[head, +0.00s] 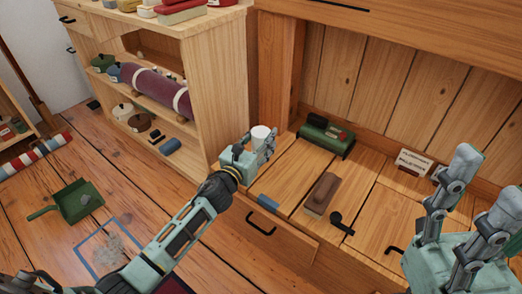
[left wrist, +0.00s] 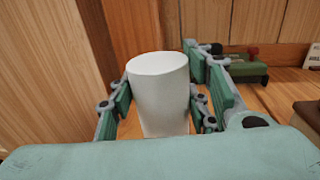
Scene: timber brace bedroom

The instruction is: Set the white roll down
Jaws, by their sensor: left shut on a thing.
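The white roll (head: 260,132) stands upright between the fingers of my left gripper (head: 262,145), over the left end of the wooden bench top (head: 290,163). In the left wrist view the white roll (left wrist: 160,90) fills the middle, with green finger pads of my left gripper (left wrist: 158,75) on both sides. The gripper is shut on it. The roll's lower end is hidden by the gripper body, so I cannot tell if it touches the bench. My right gripper (head: 488,178) is open and empty at the right, above the bench.
On the bench are a green tool (head: 326,136), a brown brush-like block (head: 321,194), a black handle-like item (head: 341,222), a small blue item (head: 268,202) and a sign (head: 413,162). A shelf unit (head: 222,105) stands left. A green dustpan (head: 76,203) lies on the floor.

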